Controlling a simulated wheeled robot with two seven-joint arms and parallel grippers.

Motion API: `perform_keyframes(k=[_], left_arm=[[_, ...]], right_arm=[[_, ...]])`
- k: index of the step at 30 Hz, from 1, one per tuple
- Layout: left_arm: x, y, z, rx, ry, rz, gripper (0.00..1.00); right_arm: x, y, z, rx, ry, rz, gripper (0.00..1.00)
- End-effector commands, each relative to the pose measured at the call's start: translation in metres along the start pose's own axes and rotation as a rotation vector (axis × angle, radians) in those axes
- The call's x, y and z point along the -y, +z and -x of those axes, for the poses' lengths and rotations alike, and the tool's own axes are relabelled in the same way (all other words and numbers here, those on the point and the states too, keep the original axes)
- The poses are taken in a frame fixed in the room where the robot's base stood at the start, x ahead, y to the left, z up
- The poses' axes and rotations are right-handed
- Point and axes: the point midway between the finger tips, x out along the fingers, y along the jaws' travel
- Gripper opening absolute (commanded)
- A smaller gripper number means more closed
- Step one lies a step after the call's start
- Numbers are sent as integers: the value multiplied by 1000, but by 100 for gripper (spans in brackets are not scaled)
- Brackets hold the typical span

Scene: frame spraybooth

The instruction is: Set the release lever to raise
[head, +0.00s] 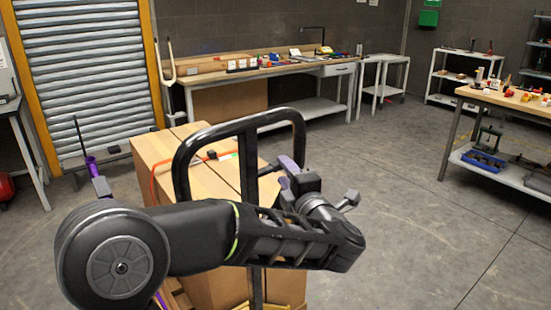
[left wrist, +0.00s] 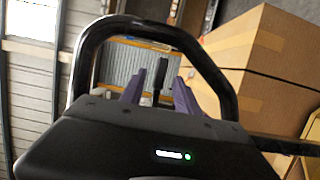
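A black loop handle (head: 240,128) stands upright in front of the cardboard boxes, and it frames the left wrist view (left wrist: 140,27). My left gripper (head: 279,172) is by the right side of the loop, with its purple fingers partly hidden in the head view. In the left wrist view the two fingers (left wrist: 160,88) are apart, pointing into the loop opening. A slim black piece, which looks like the release lever (left wrist: 161,72), shows between them. I cannot tell whether they touch it or how it is set. My right gripper is not recognisable in either view.
Large cardboard boxes (head: 160,150) stand just behind the handle, also close at the right in the left wrist view (left wrist: 265,75). A workbench (head: 270,72) is along the back wall. A table with small items (head: 505,100) is at the right. The floor (head: 400,200) between is clear.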

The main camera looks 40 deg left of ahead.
Motion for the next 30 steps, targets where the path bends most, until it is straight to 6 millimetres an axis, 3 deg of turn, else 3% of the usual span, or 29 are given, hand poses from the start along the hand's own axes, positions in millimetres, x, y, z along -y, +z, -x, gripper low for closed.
perform_keyframes(k=[8,15,21,30], left_arm=[[-7,0,-20,-2,-3,-7,38],[-5,-1,-52,-2,-5,-3,38],[0,0,-72,1,-2,-1,38],[0,0,-75,2,-1,-1,38]], right_arm=[[15,0,38,0,-1,-2,90],[27,0,69,2,-1,-2,90],[26,0,66,3,-1,-2,90],[26,0,66,3,-1,-2,90]])
